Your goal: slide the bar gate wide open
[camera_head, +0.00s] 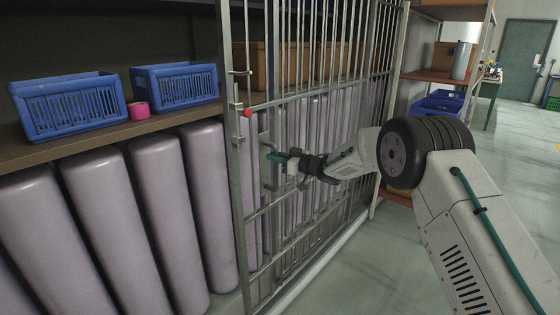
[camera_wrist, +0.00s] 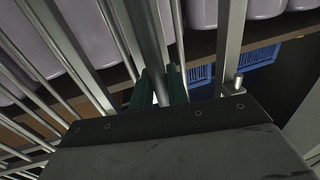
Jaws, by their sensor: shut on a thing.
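The bar gate (camera_head: 297,60) is a tall grey metal frame with upright bars, in front of the right part of the shelving. Its left edge post stands well in from the left, and the shelf left of it is uncovered. A vertical handle (camera_head: 268,165) is on the gate below the latch. My gripper (camera_head: 276,157) is at the handle and shut on it. In the wrist view the green fingers (camera_wrist: 160,88) close around a grey upright bar. The fingertips are partly hidden.
Blue crates (camera_head: 72,103) and a pink tape roll (camera_head: 139,110) stand on the shelf left of the gate. Large pale cylinders (camera_head: 172,185) stand beneath. A rack with a red shelf (camera_head: 430,76) is beyond the gate's right end. Open floor (camera_head: 355,275) lies in front.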

